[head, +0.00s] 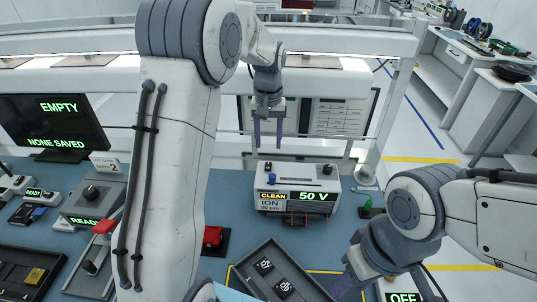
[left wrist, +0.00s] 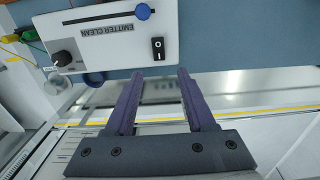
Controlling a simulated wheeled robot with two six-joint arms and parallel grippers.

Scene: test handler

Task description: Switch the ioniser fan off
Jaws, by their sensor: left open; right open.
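The ioniser fan (head: 318,182), a white box, stands on the blue bench; its front display reads "CLEAN", "ION" and "50 V". In the left wrist view the box (left wrist: 108,48) appears upside down, with a black rocker switch (left wrist: 158,48) marked I and O, a black dial (left wrist: 63,59) and a blue slider knob (left wrist: 143,11) by the words "EMITTER CLEAN". My left gripper (head: 268,145) is open and empty behind and above the box. In its wrist view the fingertips (left wrist: 160,75) point towards the switch, apparently apart from it. My right gripper (head: 356,279) is open at lower right.
A black tray (head: 250,284) with small dark parts lies in front of the ioniser. A red item (head: 212,237) sits to its left. A monitor (head: 50,125) reads "EMPTY" and "NONE SAVED". A green-topped item (head: 370,207) stands to the right. A display (head: 403,298) below reads "OFF".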

